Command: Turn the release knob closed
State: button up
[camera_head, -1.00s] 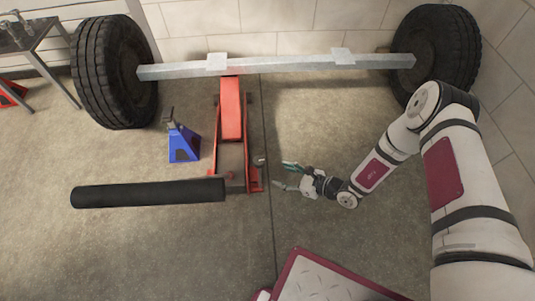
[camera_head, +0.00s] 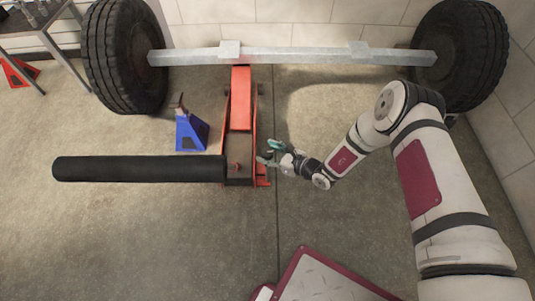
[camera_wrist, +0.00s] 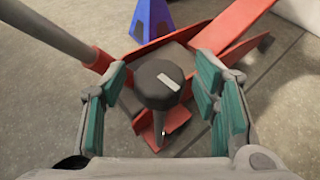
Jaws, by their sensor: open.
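The release knob (camera_wrist: 158,84) is a dark round cap with a pale mark across its top, in the middle of the wrist view. It stands by the handle end of the red floor jack (camera_head: 241,97), which also shows in the wrist view (camera_wrist: 178,48). In the head view I cannot make the knob out clearly beside my fingers. My gripper (camera_head: 267,153) is open at the jack's right side. In the wrist view its teal-padded fingers (camera_wrist: 162,76) stand to the left and right of the knob, with gaps on both sides.
The jack's long black handle (camera_head: 140,169) extends left. A blue jack stand (camera_head: 191,132) is left of the jack. A grey axle beam (camera_head: 300,56) with two tires crosses the back. The floor right of the jack is clear.

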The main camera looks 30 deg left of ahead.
jog(key=shift+a+f, duration=0.1)
jog(key=shift+a, duration=0.3)
jog(key=shift+c, duration=0.2)
jog(key=c, duration=1.1)
jog(key=shift+s+m+t+p, duration=0.1)
jog(key=shift+m+t+p, duration=0.4)
jog(key=shift+p, duration=0.1)
jog(key=shift+m+t, duration=0.3)
jog(key=o, duration=1.1)
jog(key=shift+o, duration=0.2)
